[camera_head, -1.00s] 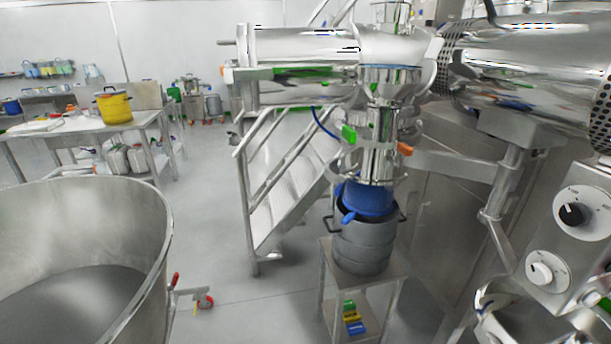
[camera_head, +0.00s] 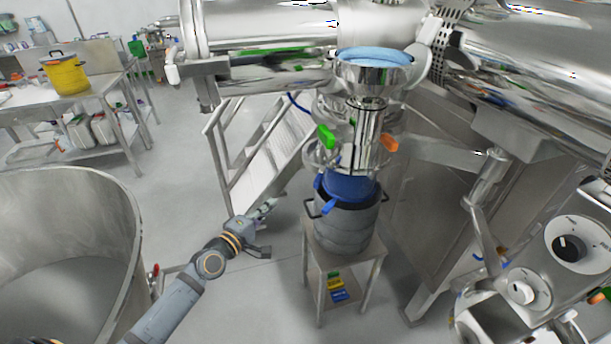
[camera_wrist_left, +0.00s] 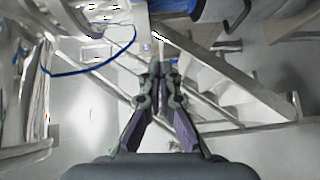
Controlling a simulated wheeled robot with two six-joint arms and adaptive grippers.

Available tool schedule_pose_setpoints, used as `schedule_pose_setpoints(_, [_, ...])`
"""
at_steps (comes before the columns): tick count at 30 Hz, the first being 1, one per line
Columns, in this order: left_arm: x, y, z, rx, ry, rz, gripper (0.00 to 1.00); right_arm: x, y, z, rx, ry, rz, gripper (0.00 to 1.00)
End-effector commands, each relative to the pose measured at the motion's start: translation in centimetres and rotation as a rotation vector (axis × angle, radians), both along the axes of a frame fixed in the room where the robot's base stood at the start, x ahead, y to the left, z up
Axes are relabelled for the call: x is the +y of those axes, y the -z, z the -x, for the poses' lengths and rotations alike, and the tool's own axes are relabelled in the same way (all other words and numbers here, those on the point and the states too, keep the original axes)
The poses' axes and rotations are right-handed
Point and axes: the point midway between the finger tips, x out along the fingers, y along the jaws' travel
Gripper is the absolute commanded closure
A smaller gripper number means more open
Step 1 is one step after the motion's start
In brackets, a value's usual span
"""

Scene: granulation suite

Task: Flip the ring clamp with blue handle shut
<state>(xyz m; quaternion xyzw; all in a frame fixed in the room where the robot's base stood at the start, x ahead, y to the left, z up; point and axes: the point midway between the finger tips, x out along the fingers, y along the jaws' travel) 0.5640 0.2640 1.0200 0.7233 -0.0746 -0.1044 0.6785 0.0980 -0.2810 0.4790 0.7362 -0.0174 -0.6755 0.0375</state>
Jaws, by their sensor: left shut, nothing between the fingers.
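The ring clamp's blue handle (camera_head: 328,207) sticks out down and left at the top of the grey drum (camera_head: 345,228), below the steel outlet pipe. A blue sleeve (camera_head: 350,186) sits just above the drum; the clamp's ring is hard to make out against it. My left gripper (camera_head: 270,206) is shut and empty, left of the drum and apart from the blue handle. In the left wrist view its fingertips (camera_wrist_left: 160,68) meet in front of the stair frame. A blue part at the top right there is cut off by the frame edge. My right gripper is not in view.
The drum stands on a small steel stand (camera_head: 318,262). Green (camera_head: 326,136) and orange (camera_head: 390,144) handles sit higher on the pipe. Metal stairs (camera_head: 262,150) are behind my gripper. A large steel bowl (camera_head: 125,215) is left; a knob panel (camera_head: 545,265) is right.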

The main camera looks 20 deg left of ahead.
Motion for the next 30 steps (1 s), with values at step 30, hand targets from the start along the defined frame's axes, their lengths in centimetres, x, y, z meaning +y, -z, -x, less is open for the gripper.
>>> schedule_pose_setpoints(30, [-7.0, -3.2, -9.4, -0.031, 0.029, 0.073, 1.0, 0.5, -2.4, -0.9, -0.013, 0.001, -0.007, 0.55])
